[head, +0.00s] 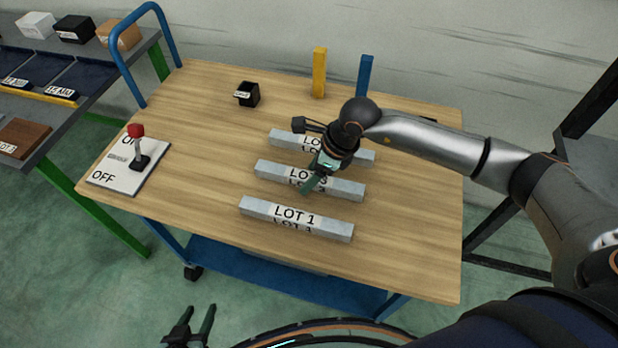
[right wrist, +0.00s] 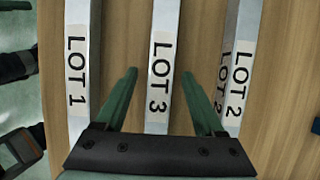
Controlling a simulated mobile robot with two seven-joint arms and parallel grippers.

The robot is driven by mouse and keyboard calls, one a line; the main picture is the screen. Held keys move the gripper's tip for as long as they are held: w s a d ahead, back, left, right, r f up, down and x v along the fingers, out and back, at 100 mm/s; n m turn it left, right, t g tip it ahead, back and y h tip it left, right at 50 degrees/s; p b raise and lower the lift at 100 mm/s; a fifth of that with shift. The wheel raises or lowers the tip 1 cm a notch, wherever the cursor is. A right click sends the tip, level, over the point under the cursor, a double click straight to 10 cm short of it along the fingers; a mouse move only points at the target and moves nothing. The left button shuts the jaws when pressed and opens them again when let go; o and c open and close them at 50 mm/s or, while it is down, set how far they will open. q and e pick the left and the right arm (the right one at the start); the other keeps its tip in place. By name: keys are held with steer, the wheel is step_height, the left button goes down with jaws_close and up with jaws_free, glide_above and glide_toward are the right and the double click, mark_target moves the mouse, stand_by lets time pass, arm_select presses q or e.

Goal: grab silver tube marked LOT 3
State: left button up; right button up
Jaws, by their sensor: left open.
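The silver tube marked LOT 3 (head: 270,171) lies on the wooden tabletop between the LOT 1 tube (head: 258,208) and the LOT 2 tube (head: 285,139). My right gripper (head: 309,184) is over the middle of the LOT 3 tube and hides part of it. In the right wrist view, its green fingers (right wrist: 159,76) are open, one on each side of the LOT 3 tube (right wrist: 160,70). I cannot tell how far the fingertips are above the table. My left gripper (head: 190,325) is open and empty, low in the head view, off the table's front edge.
A lever panel marked OFF (head: 128,172) lies at the table's left end. A small black box (head: 247,94), a yellow post (head: 319,72) and a blue post (head: 364,77) stand toward the back. A shelf (head: 60,110) with bins is at the left. The table's front right is clear.

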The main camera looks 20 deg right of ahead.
jaws_close()
stand_by(0.3)
steer(key=shift+w+r, duration=0.1)
